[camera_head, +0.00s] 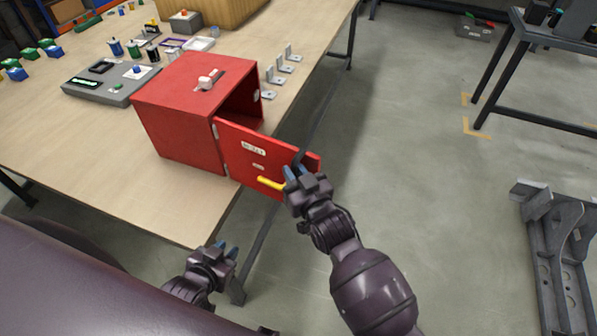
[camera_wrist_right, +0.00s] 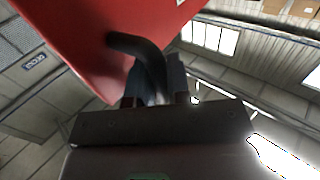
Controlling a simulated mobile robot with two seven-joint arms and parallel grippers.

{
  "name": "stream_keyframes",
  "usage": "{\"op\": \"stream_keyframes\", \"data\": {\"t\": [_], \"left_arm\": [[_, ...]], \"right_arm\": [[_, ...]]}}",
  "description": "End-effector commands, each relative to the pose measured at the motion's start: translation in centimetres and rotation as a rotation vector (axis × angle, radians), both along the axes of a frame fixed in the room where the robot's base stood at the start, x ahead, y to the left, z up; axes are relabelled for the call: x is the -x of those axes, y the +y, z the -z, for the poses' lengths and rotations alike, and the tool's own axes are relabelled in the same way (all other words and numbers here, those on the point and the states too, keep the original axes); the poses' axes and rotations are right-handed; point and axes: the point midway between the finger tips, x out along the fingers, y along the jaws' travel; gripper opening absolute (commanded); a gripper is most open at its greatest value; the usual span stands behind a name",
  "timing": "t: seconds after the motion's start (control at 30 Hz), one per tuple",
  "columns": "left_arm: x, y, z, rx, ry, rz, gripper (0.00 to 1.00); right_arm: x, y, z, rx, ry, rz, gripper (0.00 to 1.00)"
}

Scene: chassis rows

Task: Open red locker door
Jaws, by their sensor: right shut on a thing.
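The red locker (camera_head: 190,120) stands at the table's near right edge. Its red door (camera_head: 255,150) is swung well open past that edge, showing part of the dark inside. A yellow handle (camera_head: 270,183) is on the door's outer face. My right gripper (camera_head: 294,173) is shut on the handle near the door's free edge. In the right wrist view, a curved dark-looking handle (camera_wrist_right: 140,46) runs from the red door (camera_wrist_right: 75,35) to between the fingers, which partly hide it. My left gripper (camera_head: 226,248) is open and empty below the table's near edge.
Several grey brackets (camera_head: 283,67) stand on the table (camera_head: 200,210) right of the locker. A grey panel with parts (camera_head: 110,83) lies left of it. The floor right of the door is clear up to a grey metal frame (camera_head: 560,250) and a dark bench (camera_head: 500,70).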

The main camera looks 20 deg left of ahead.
Motion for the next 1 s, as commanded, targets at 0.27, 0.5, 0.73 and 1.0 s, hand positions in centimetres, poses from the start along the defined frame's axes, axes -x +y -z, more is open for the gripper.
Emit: {"op": "stream_keyframes", "data": {"t": [0.27,0.5,0.73,1.0], "left_arm": [[-0.29,-0.04,-0.28,0.0,-0.006,0.002,0.26],[-0.39,-0.06,-0.32,0.0,-0.008,0.002,0.26],[-0.37,-0.06,-0.31,0.0,-0.008,0.002,0.26],[-0.35,-0.06,-0.26,0.0,-0.006,0.002,0.26]], "right_arm": [[0.06,0.45,-0.24,0.003,-0.009,-0.006,0.0],[0.05,0.46,-0.23,0.003,-0.009,-0.006,0.0],[0.04,0.43,-0.22,0.002,-0.008,-0.006,0.26],[0.03,0.35,-0.1,0.001,-0.004,-0.004,0.41]]}}
